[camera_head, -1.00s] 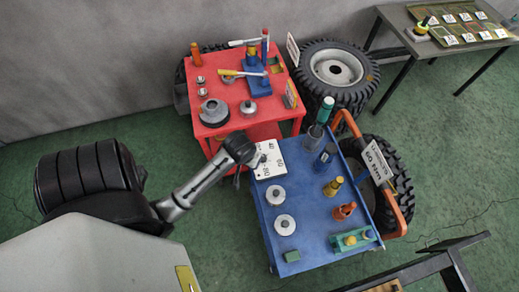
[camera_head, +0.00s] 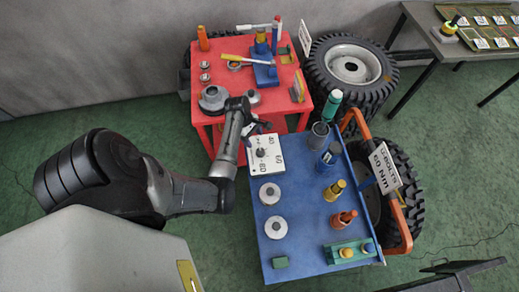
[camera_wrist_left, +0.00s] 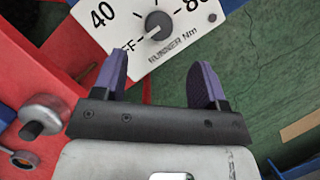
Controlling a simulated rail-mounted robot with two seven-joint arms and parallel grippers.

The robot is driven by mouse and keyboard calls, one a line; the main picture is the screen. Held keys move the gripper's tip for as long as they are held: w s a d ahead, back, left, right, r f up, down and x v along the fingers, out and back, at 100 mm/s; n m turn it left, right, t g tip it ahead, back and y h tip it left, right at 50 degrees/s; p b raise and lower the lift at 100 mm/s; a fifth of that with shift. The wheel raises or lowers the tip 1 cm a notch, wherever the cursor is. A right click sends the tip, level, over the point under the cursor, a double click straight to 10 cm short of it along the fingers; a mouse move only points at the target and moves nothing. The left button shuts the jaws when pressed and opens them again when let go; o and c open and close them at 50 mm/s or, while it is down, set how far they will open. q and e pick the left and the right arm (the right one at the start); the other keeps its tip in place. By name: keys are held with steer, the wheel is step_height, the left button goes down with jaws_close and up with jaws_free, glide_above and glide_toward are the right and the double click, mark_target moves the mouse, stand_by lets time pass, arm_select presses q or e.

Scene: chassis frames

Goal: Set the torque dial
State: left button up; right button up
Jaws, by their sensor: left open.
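The white torque dial panel (camera_head: 265,157) sits at the far left corner of the blue cart (camera_head: 304,222). Its printing includes 40, 60 and 80. My left gripper (camera_head: 262,127) is just beyond the panel and above it. In the left wrist view its two purple fingers (camera_wrist_left: 160,72) are open and empty, apart from the dark round knob (camera_wrist_left: 158,25). The knob's white mark points down-left toward lettering that reads "FF", partly covered by a finger. A sign (camera_head: 384,168) on the cart's orange handle reads "U-BOLTS 60 Nm". My right gripper is not in view.
The red cart (camera_head: 235,48) with tools and round metal parts stands behind. Tyres (camera_head: 349,65) stand to the right. Green floor is clear at far right.

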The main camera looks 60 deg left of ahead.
mark_target(260, 151)
arm_select(q)
steer(key=b+x, duration=0.1)
steer(key=x, duration=0.7)
steer(key=shift+d+f, duration=0.15)
steer(key=shift+f, duration=0.15)
steer(key=c, duration=0.9)
